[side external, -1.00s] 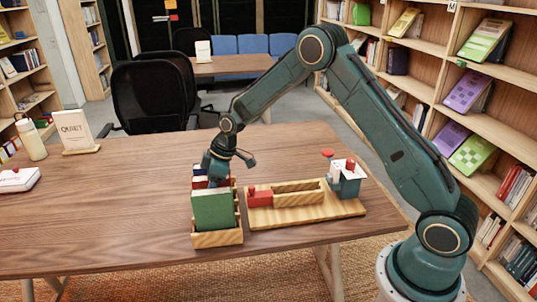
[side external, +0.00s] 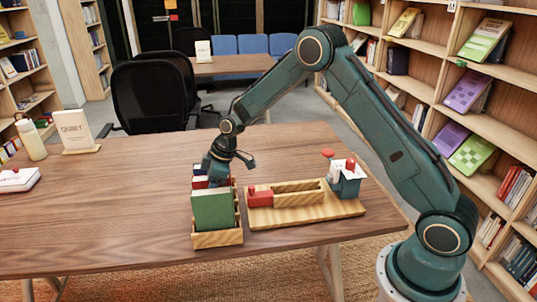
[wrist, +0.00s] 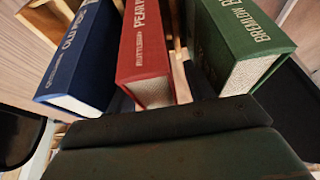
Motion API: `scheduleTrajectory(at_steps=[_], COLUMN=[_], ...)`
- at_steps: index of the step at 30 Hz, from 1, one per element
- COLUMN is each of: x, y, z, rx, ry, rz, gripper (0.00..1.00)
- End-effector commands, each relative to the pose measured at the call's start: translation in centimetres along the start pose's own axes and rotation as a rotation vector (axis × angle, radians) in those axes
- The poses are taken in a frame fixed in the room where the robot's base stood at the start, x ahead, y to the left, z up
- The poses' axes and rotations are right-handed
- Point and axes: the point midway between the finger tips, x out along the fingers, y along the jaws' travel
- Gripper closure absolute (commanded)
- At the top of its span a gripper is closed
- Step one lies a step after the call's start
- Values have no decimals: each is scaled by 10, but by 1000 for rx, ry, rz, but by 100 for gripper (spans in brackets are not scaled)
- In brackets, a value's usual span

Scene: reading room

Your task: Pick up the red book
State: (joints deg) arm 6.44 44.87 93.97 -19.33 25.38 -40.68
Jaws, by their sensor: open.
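The red book (wrist: 143,50) stands spine up in a wooden rack (side external: 218,239). In the wrist view it is between a blue book (wrist: 82,52) on the left and a green book (wrist: 240,42) on the right. In the side view, the red book (side external: 200,183) is mostly hidden behind the large green book (side external: 212,210) and beside my gripper. My gripper (side external: 219,176) is low over the rack, open, with nothing held. Its dark parts show at the left and right edges of the wrist view. Whether it touches any book is unclear.
The left-middle tabletop is clear.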

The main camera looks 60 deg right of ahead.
Motion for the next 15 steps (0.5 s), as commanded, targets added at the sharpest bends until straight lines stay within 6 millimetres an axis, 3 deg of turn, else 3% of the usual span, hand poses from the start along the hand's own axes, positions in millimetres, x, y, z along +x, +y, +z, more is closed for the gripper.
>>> scheduleTrajectory(at_steps=[8,15], x=[0,0], y=[0,0], z=[0,0], rx=[0,0], ry=[0,0], rz=[0,0], gripper=[49,96])
